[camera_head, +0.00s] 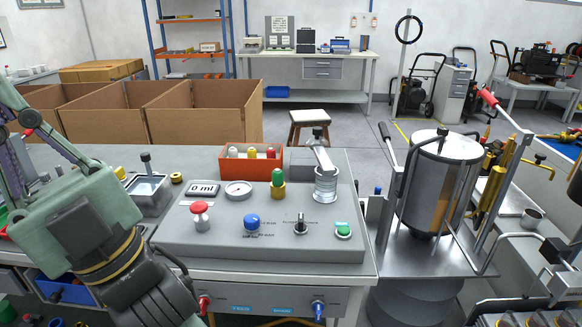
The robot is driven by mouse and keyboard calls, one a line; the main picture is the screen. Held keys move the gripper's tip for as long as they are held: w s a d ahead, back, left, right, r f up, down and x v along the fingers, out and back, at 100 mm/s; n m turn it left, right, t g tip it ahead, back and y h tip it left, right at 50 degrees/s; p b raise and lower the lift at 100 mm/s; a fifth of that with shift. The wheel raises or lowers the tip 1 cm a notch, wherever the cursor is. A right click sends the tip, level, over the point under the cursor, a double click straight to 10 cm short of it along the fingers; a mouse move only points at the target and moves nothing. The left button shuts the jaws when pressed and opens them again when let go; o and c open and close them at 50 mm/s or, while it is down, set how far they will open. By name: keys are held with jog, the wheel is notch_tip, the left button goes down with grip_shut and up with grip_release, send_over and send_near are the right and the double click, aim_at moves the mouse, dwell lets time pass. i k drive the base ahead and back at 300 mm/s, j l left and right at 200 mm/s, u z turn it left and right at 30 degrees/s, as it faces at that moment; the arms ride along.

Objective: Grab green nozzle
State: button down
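The green nozzle (277,177) stands upright in a brass-coloured fitting on the sloped top of the grey test console (180,238), near its back edge. My gripper (163,300) is at the lower left, in front of the console's left end, with its dark body angled down and to the right. It is well apart from the green nozzle. Its fingertips cannot be made out, so I cannot see whether it is open or shut, or whether it holds anything.
An orange bin (223,164) holding white, yellow and red-topped pieces stands just behind the nozzle. Red (199,208), blue (251,222) and green (343,231) buttons rise from the console. A metal spout (325,182) stands to the right, with a steel tank (437,185) beyond.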

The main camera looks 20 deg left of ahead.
aim_at(278, 173)
jog(key=i+l, duration=0.3)
jog(key=l, duration=0.15)
jog(key=i+l+u, duration=0.15)
jog(key=u, duration=0.3)
jog(key=l+u, duration=0.4)
jog(key=u, duration=1.45)
jog(key=i+l, duration=0.05)
